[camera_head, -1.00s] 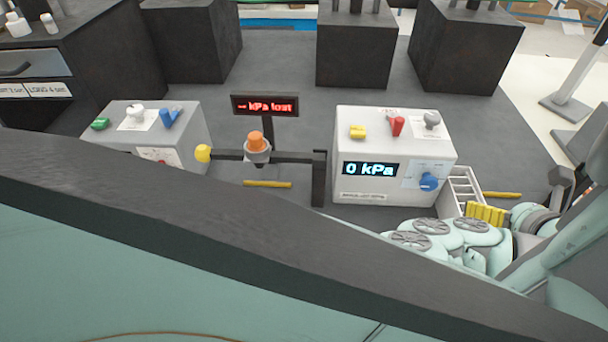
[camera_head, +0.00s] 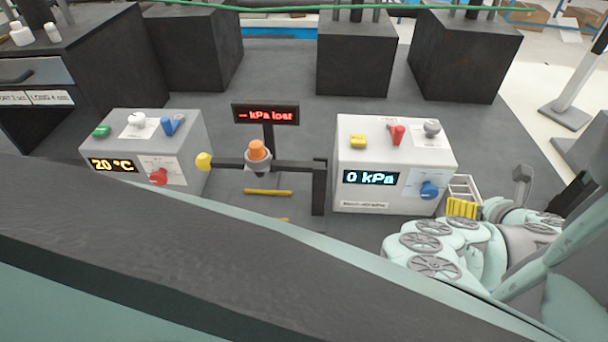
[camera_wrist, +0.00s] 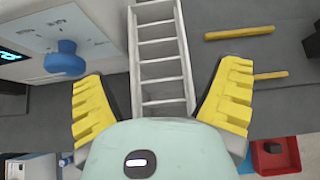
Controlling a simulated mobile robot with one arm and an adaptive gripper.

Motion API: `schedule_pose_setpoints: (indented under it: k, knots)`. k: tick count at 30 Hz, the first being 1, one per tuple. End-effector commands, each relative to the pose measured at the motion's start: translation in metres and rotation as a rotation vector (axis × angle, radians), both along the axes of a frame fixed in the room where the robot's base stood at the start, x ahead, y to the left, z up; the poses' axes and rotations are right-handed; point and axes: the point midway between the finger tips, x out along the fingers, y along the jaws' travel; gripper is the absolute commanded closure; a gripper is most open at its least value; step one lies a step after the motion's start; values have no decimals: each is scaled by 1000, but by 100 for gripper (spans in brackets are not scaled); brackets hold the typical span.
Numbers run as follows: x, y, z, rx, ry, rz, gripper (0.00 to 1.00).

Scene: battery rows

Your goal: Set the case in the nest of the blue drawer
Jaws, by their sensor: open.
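My gripper (camera_wrist: 161,92) is open, with yellow ribbed fingers apart on either side of a pale grey ladder-like tray (camera_wrist: 163,48) in the wrist view. I cannot tell whether the fingers touch it, nor whether this tray is the case. In the head view the gripper (camera_head: 461,207) is in front of the tray (camera_head: 464,187), which stands beside the right grey box and is partly hidden by my gripper. I cannot make out a blue drawer with a nest in either view.
A grey box (camera_head: 365,195) reading "0 kPa" has a blue knob (camera_wrist: 65,58) close to the left finger. Another box (camera_head: 130,183) reads "20 °C". A dark post with an orange-topped part (camera_head: 257,152) stands between. A red bin (camera_wrist: 290,154) is lower right.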

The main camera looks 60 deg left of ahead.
Motion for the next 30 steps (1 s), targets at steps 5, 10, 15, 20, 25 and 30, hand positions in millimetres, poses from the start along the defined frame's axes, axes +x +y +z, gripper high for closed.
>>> schedule_pose_setpoints:
  k: [5,10,15,20,25,30]
  knots:
    - [7,11,-7,0,1,1,10]
    - [15,21,-16,-1,1,0,10]
    - [19,27,-23,0,2,0,10]
    - [20,28,-25,0,2,-3,10]
    - [21,28,-25,1,1,-3,10]
    - [21,28,-25,0,0,-3,24]
